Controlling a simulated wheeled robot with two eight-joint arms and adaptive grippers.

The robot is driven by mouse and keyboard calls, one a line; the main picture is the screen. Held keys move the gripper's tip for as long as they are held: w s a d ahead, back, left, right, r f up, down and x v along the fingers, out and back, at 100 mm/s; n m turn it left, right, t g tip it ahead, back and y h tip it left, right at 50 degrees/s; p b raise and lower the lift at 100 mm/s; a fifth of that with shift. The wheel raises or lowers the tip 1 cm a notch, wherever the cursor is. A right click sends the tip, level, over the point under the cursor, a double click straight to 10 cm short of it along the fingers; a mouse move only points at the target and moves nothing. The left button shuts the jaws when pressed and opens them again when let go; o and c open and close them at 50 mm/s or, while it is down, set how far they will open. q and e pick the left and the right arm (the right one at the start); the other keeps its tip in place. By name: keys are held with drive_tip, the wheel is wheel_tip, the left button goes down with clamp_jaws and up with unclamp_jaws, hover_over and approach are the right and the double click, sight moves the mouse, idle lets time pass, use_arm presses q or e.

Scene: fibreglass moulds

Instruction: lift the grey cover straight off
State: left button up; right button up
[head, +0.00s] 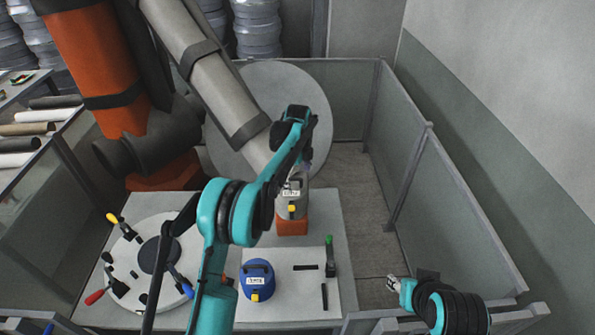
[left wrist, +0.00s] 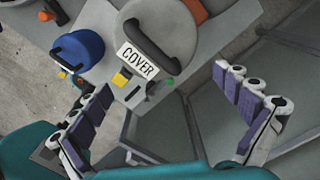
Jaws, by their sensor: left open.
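The grey cover (head: 291,208) sits on an orange base (head: 292,227) on the table, behind the blue pot. In the left wrist view the cover (left wrist: 180,25) shows from above, with a dark arched handle (left wrist: 150,42), a white label reading COVER and a yellow tab. My left gripper (head: 297,172) is just above the cover in the head view. In the left wrist view its two fingers (left wrist: 165,85) are spread wide and empty, with the handle beyond and between them. My right gripper (head: 394,284) is low at the right, away from the cover; its jaws are too small to read.
A blue pot (head: 257,280) stands in front of the cover. A round plate with coloured-handled clamps (head: 130,285) lies at the left. A green-topped tool (head: 330,258) and dark bars lie on a white board (head: 288,301). Grey panels (head: 440,190) enclose the right side.

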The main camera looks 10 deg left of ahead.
sight(298, 189)
use_arm(q)
drive_tip(key=shift+f, duration=2.45)
drive_tip(key=c, duration=1.1)
drive_tip(key=shift+o, duration=0.2)
wheel_tip(298, 189, up, 12)
drive_tip(key=p, duration=0.6)
